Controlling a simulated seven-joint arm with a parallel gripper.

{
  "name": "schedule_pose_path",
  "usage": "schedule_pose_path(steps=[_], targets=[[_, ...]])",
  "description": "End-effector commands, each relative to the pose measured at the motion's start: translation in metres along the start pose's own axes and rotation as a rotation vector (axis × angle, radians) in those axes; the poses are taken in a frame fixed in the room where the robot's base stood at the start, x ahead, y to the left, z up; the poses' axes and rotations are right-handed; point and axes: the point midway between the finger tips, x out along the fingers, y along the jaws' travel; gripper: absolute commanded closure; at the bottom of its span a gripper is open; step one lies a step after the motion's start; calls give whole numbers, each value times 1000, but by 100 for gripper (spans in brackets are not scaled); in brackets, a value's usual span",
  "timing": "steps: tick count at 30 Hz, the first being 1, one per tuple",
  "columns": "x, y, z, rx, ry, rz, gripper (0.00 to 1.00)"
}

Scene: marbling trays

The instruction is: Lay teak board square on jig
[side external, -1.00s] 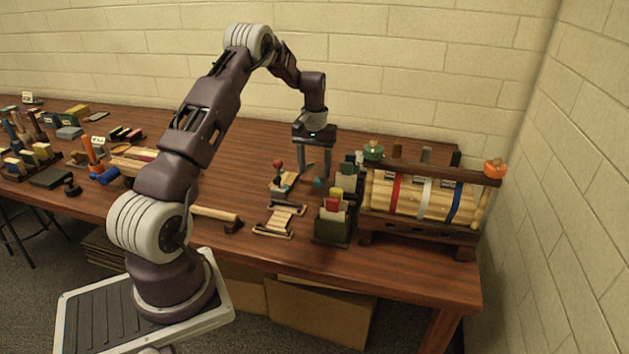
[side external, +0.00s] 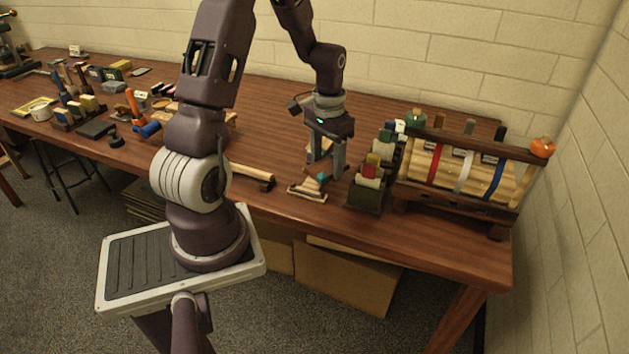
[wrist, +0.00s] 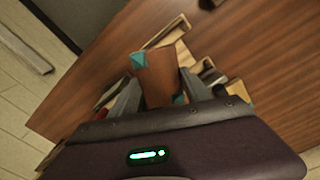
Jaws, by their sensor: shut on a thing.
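The teak board (wrist: 155,78) is a reddish-brown piece with teal corners, held between the two fingers of my gripper (wrist: 152,97) in the wrist view. In the side view, my gripper (side external: 325,163) is low over the jig (side external: 307,191), shut on the board, whose teal corner (side external: 321,177) shows between the fingers. The pale wooden jig lies near the table's front edge. Its strips (wrist: 168,34) show around the board in the wrist view. The fingers and board hide much of the jig; I cannot tell whether the board touches it or is square to it.
A dark green box of colored blocks (side external: 366,196) stands close right of my gripper. A wooden rack with colored straps (side external: 455,170) stands farther right. A wooden-handled tool (side external: 252,174) lies to the left. The table (side external: 262,121) has bare room behind.

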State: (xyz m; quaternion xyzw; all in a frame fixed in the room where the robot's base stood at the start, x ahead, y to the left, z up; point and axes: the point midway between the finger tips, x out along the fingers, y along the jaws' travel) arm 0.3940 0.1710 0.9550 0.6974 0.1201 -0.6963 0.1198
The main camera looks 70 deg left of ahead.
Motion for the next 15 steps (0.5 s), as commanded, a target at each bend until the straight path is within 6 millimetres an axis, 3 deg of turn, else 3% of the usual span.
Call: schedule_pose_path(steps=[3, 9, 15], targets=[[13, -11, 7, -158, -3, -1, 91], [20, -34, 7, -395, -1, -1, 91], [45, -38, 8, -448, -4, 0, 91]])
